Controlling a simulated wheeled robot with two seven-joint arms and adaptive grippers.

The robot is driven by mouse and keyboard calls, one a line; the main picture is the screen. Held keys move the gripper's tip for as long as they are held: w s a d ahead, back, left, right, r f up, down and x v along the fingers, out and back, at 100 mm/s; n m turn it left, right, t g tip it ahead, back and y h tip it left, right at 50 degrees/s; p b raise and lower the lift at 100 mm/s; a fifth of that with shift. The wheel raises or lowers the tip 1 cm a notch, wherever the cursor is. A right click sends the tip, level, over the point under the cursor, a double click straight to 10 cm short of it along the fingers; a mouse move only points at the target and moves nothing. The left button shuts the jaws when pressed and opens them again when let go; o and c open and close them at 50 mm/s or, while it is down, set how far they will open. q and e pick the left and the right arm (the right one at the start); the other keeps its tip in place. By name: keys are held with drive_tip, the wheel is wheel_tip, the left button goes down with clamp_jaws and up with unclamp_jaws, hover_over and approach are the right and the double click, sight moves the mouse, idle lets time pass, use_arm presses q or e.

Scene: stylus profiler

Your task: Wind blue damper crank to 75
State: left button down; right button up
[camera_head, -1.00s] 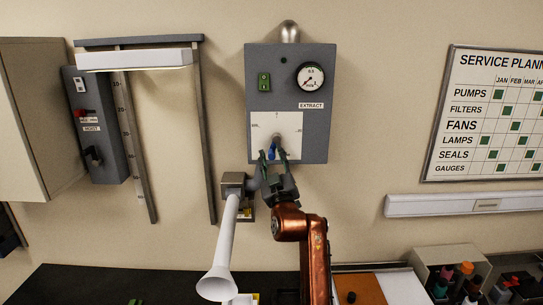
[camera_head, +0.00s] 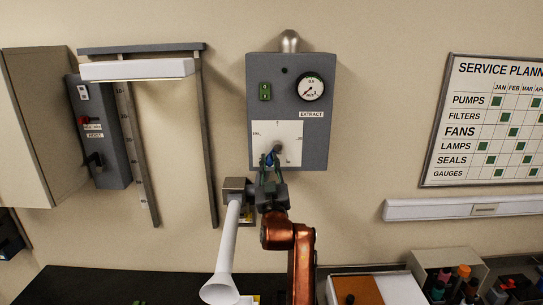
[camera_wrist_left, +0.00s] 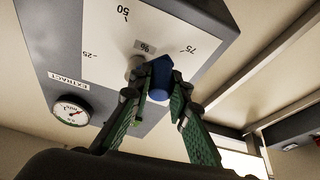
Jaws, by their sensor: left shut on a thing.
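The blue damper crank (camera_head: 269,160) sits on the white dial plate (camera_head: 292,131) of the grey EXTRACT panel (camera_head: 318,140), its handle pointing down and slightly left of the hub. My left gripper (camera_head: 268,166) reaches up from below and is shut on the crank handle. In the left wrist view, the two green-padded fingers (camera_wrist_left: 152,103) close around the blue handle (camera_wrist_left: 161,80). The dial plate (camera_wrist_left: 105,45) there shows marks 25, 50 and 75, seen turned over. My right gripper is not in view.
A round gauge (camera_head: 311,87) and a green switch (camera_head: 265,91) sit above the dial. A white funnel-ended duct (camera_head: 226,250) hangs close left of my arm. A hoist box (camera_head: 101,140) and rail frame stand further left.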

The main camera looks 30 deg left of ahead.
use_arm(q)
drive_tip(key=shift+s+a+r+m+t+h+p, duration=0.1)
drive_tip(key=shift+r+m+t+h+p, duration=0.2)
drive_tip(key=shift+m, duration=0.4)
drive_tip(key=shift+s+a+r+m+t+h+p, duration=0.1)
drive_tip(key=shift+m+t+h+p, duration=0.15)
drive_tip(key=shift+m+p, duration=0.35)
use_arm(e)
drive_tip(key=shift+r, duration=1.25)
use_arm(q)
drive_tip(key=c, duration=1.8)
unclamp_jaws()
drive_tip(key=shift+w+f, duration=0.1)
drive_tip(key=shift+f, duration=0.05)
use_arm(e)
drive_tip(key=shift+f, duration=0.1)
use_arm(q)
drive_tip(key=v, duration=1.2)
